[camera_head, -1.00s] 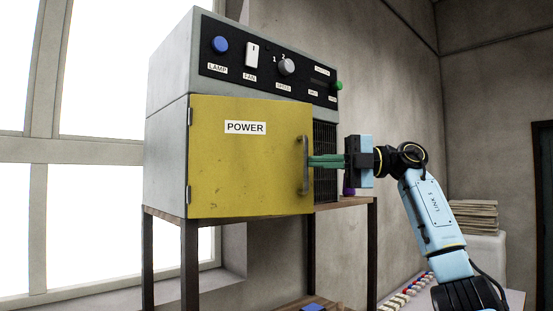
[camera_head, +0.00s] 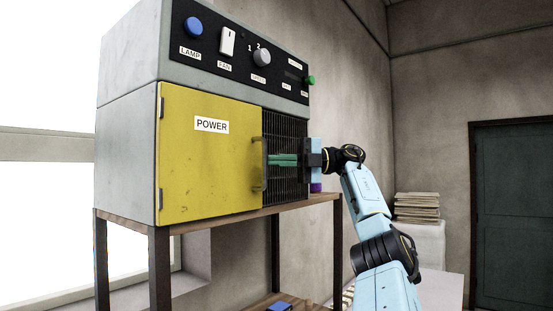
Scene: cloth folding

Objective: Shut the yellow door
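The yellow door (camera_head: 205,165), marked POWER, is hinged on its left side at the front of a grey cabinet (camera_head: 128,140). It looks slightly ajar, its free right edge standing a little out from the front. A dark upright handle (camera_head: 258,165) is near that edge. My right gripper (camera_head: 270,160) comes in from the right, in front of the dark vent grille (camera_head: 290,135). Its green fingers lie close together, and it looks shut. The tips are at the door's free edge by the handle; whether they touch is unclear. My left gripper is out of view.
The control panel (camera_head: 235,60) above has a blue lamp button (camera_head: 194,27), a white fan switch (camera_head: 228,41), a knob (camera_head: 262,57) and a green button (camera_head: 311,80). The cabinet stands on a wooden-topped table (camera_head: 190,227). A stack of papers (camera_head: 417,207) stands right.

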